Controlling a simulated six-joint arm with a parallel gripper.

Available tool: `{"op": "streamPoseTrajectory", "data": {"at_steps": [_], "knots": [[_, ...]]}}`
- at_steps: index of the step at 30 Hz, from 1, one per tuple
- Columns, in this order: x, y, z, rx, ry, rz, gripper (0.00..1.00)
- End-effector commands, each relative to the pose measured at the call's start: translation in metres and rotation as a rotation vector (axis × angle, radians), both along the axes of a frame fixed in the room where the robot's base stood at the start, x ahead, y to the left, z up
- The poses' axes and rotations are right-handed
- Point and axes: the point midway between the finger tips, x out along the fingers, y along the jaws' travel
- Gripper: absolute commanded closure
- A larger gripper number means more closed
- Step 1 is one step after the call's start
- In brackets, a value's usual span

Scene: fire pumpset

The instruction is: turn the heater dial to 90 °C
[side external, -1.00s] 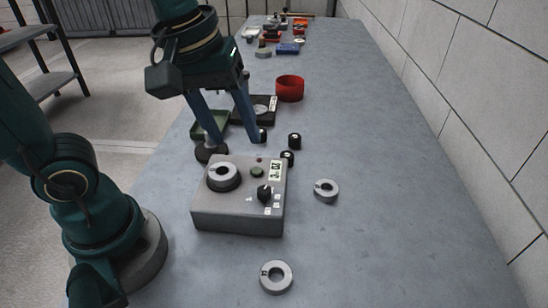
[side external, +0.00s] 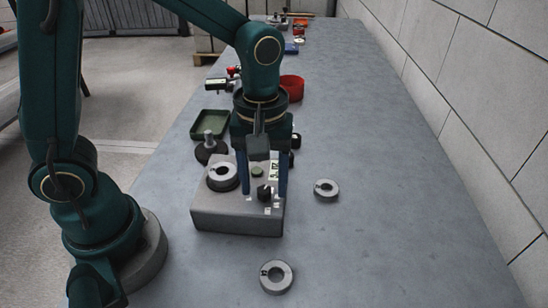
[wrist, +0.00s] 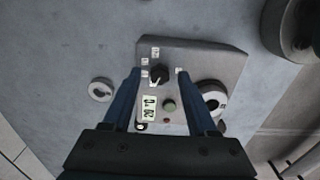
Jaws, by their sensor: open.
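The heater is a grey box (side external: 235,215) on the bench. It also shows in the wrist view (wrist: 200,62). Its black dial (wrist: 158,74) sits among small white labels, too small to read; it shows at the front right of the heater's top (side external: 264,192). A small display (wrist: 150,107) and a green button (wrist: 169,105) are beside the dial. A grey ring (side external: 222,176) sits on the heater's top at left. My gripper (side external: 262,193) is open and empty, pointing down with its blue fingers on either side of the dial. Contact cannot be told.
Loose grey rings lie right of the heater (side external: 326,188) and in front of it (side external: 276,276). A dark round base with a post (side external: 211,150), a green tray (side external: 210,124) and a red cup (side external: 292,88) stand behind. The bench's right side is clear.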

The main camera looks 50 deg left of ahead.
Motion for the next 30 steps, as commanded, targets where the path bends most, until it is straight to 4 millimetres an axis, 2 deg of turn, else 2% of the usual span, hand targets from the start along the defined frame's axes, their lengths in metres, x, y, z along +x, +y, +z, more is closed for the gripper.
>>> {"op": "streamPoseTrajectory", "data": {"at_steps": [8, 12, 13, 23, 30], "knots": [[0.0003, 0.0000, -0.0018, -0.001, -0.002, 0.000, 0.42], [0.0003, 0.0000, -0.0017, -0.001, -0.002, 0.000, 0.95], [0.0003, 0.0000, -0.0017, -0.001, -0.002, 0.000, 1.00], [0.0004, -0.0001, -0.0014, -0.001, -0.002, -0.026, 1.00], [0.0003, 0.0000, -0.0014, -0.001, -0.002, -0.146, 1.00]]}}
